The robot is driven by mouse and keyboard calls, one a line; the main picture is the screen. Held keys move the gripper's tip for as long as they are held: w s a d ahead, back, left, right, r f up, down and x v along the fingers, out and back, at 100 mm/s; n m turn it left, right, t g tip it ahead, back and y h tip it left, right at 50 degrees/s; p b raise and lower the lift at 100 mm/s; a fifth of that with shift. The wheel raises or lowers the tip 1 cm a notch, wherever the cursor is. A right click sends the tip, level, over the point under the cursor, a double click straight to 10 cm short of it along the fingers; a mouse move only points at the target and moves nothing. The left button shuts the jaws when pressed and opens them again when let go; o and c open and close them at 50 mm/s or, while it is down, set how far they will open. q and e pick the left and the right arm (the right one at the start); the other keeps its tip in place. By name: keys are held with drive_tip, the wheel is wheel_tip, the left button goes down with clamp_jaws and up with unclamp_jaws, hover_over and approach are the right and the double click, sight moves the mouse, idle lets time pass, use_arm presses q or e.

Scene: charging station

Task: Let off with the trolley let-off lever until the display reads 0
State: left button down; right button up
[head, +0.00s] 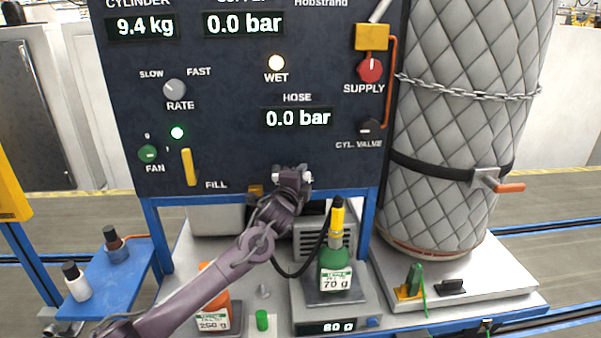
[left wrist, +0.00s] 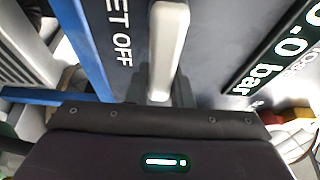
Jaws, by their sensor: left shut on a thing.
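My left gripper (head: 292,178) is at the lower edge of the dark panel (head: 225,150), shut on the let-off lever. In the left wrist view the pale grey let-off lever (left wrist: 167,45) stands out beside the lettering "ET OFF", with my left gripper (left wrist: 165,100) around its near end. In the head view the gripper hides most of the lever. The hose display (head: 297,118) reads 0.0 bar, the supply display (head: 243,23) 0.0 bar and the cylinder display (head: 142,26) 9.4 kg. My right gripper is not in view.
A green bottle (head: 335,268) labelled 70 g stands on a scale (head: 300,300), with a black hose at its yellow-and-black top. An orange bottle (head: 217,285) is partly behind my left arm. A quilted, chained cylinder (head: 465,110) stands at the right. The yellow fill lever (head: 188,167) is left of my gripper.

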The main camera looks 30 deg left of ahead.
use_arm(q)
drive_tip(key=shift+f, duration=0.15)
idle(0.4)
drive_tip(key=c, duration=1.3)
unclamp_jaws()
drive_tip(key=shift+s, duration=0.1)
drive_tip(key=shift+s+f, duration=0.1)
drive_tip(key=shift+s, duration=0.2)
drive_tip(key=s+b, duration=0.1)
drive_tip(key=s, duration=0.1)
drive_tip(key=s+b, duration=0.1)
drive_tip(key=s, duration=0.1)
drive_tip(key=s+d+b, duration=0.1)
drive_tip(key=s, duration=0.2)
drive_tip(key=shift+d, duration=0.1)
